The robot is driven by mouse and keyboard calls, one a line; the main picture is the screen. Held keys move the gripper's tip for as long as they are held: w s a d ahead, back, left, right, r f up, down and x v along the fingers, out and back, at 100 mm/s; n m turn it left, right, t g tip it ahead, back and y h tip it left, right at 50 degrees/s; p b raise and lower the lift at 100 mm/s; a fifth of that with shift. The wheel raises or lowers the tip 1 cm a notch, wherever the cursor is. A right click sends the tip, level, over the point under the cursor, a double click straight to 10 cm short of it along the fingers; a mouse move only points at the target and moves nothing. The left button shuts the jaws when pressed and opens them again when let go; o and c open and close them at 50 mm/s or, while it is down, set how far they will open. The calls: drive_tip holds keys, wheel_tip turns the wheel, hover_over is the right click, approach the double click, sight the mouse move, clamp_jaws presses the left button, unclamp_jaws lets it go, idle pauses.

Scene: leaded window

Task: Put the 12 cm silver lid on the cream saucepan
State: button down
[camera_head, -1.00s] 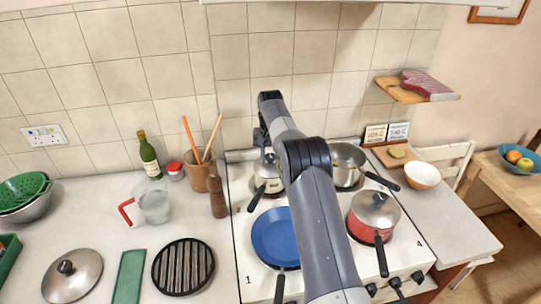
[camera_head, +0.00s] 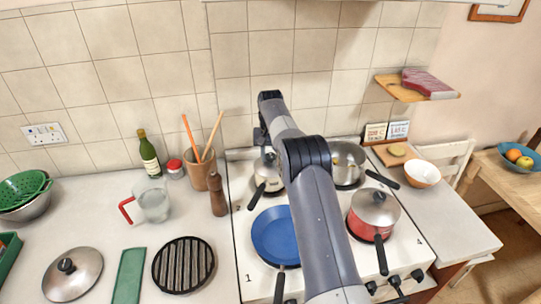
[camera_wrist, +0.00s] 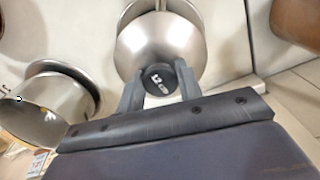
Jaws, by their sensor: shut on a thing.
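My gripper (camera_wrist: 160,82) is shut on the black knob of the silver lid (camera_wrist: 155,45); the knob is marked 12. In the wrist view the lid hangs over a round pan whose rim shows beyond the lid's far edge. In the head view the cream saucepan (camera_head: 270,184) stands on the back left burner with its black handle toward the front left. The arm hides part of it and most of the gripper. I cannot tell whether the lid touches the rim or is fully centred on it.
An open steel pot (camera_head: 346,161) stands at the back right, close to the gripper. A blue frying pan (camera_head: 273,234) and a lidded red saucepan (camera_head: 372,215) are in front. A pepper mill (camera_head: 217,195) stands left of the stove. Another larger lid (camera_head: 73,274) lies on the counter.

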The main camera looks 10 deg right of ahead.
drive_tip(key=shift+c, duration=1.6)
unclamp_jaws()
drive_tip(key=shift+r, duration=0.1)
drive_tip(key=shift+r, duration=3.4)
drive_tip(key=shift+f, duration=0.1)
drive_tip(key=shift+f, duration=3.05)
